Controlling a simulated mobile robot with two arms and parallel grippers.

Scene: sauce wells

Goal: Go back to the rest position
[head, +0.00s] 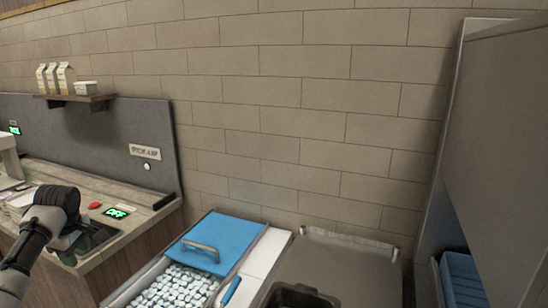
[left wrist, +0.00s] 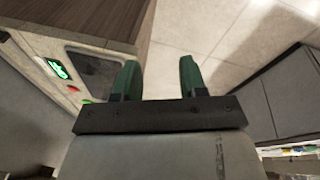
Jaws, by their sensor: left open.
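My left gripper (head: 72,238) is at the lower left of the head view, in front of and above the wooden counter (head: 120,262). In the left wrist view its two green fingertips (left wrist: 160,78) stand apart with nothing between them, so it is open and empty. Beyond the fingers that view shows pale floor tiles and the counter's side. My right gripper is in neither view.
A blue lid (head: 215,240) with a handle partly covers a bin of white pieces (head: 175,288). A dark sink (head: 298,296) is right of it. A grey cabinet (head: 500,150) stands at the right, and a shelf (head: 75,98) holds cartons (head: 66,78).

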